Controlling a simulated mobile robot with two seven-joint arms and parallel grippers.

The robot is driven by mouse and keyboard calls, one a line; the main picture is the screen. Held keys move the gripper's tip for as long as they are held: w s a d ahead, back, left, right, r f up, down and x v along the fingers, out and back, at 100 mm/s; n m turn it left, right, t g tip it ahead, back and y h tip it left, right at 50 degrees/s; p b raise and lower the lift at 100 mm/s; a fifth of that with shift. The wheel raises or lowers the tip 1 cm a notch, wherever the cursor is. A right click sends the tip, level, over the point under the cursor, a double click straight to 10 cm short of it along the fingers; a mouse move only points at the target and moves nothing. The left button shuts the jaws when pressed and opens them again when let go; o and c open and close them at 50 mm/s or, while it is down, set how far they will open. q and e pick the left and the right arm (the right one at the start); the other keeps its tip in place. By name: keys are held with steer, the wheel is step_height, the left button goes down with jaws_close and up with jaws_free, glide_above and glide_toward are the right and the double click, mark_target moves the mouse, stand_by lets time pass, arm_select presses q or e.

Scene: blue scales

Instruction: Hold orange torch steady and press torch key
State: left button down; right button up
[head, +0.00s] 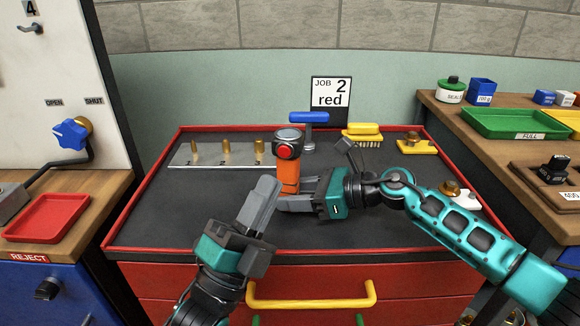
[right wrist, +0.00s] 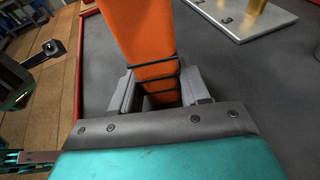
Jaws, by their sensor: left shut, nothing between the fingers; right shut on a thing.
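The orange torch (head: 288,178) stands upright on the dark top of the red cabinet, its grey head up. A round red key (head: 284,151) shows on the near side of the head. My right gripper (head: 306,194) is shut on the torch's lower body from the right. In the right wrist view the orange body (right wrist: 150,40) with dark bands sits between the grey fingers (right wrist: 155,95). My left gripper (head: 265,192) is shut and empty, just in front and left of the torch, its fingertips below the red key. I cannot tell whether it touches the torch.
A metal plate with brass pegs (head: 222,154) lies behind left. A blue-handled tool (head: 309,118), a yellow brush (head: 362,132) and a sign reading "JOB 2 red" (head: 330,93) are at the back. A red tray (head: 47,217) is left; a green tray (head: 515,123) is right.

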arm_select(q)
steer(key=w+d, duration=0.1)
steer(key=w, duration=0.5)
steer(key=shift+d, duration=0.2)
steer(key=shift+w, duration=0.15)
stand_by(1.7)
steer(key=shift+w+d, duration=0.1)
steer(key=shift+w, duration=0.25)
stand_by(0.4)
steer(key=shift+s, duration=0.45)
steer(key=shift+s, duration=0.1)
steer(key=s, duration=0.2)
steer(key=s+a, duration=0.1)
steer(key=s, duration=0.2)
steer(key=shift+s+a, duration=0.3)
steer(key=shift+s, duration=0.05)
